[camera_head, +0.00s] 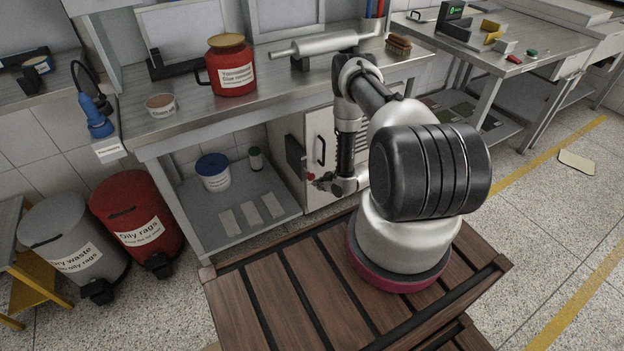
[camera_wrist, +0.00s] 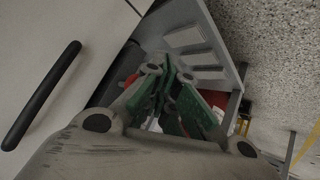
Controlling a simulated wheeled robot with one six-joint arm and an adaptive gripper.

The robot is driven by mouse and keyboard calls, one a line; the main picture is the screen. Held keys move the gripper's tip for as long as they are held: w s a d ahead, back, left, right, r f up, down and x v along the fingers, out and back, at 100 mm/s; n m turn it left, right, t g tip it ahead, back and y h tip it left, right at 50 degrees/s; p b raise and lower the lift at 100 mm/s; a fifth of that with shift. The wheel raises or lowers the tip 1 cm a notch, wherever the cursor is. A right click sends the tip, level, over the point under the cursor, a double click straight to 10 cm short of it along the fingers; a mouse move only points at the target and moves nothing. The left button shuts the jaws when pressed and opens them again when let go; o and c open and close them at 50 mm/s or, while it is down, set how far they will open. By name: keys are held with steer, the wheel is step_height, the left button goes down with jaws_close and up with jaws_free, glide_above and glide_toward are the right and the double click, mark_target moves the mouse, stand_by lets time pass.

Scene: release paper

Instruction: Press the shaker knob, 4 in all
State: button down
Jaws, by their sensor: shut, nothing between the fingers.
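A white cabinet (camera_head: 322,122) with a black handle (camera_head: 321,149) stands under the bench. A dark control box (camera_head: 296,157) sits on its left side. A small red spot beside my gripper (camera_head: 313,183) may be the knob or part of the gripper; I cannot tell. My gripper is low in front of the cabinet, close to the dark box. In the wrist view my gripper (camera_wrist: 168,65) has its green-padded fingers shut with nothing between them. A red patch shows behind the fingers there, mostly hidden. Whether the fingertips touch anything is unclear.
The cabinet handle (camera_wrist: 40,95) is left of the fingers in the wrist view. The lower shelf (camera_head: 215,225) holds a white tub (camera_head: 213,172) and several pale sheets. Red (camera_head: 137,222) and grey (camera_head: 72,245) bins stand left. The bench top (camera_head: 200,110) overhangs the cabinet.

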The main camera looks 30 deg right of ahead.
steer(key=shift+s+d, duration=0.1)
steer(key=shift+s, duration=2.35)
steer(key=shift+s, duration=0.1)
steer(key=s, duration=0.3)
steer(key=shift+s, duration=0.3)
steer(key=w, duration=0.8)
steer(key=shift+w, duration=0.4)
steer(key=shift+w, duration=0.1)
stand_by(1.0)
steer(key=shift+w, duration=0.3)
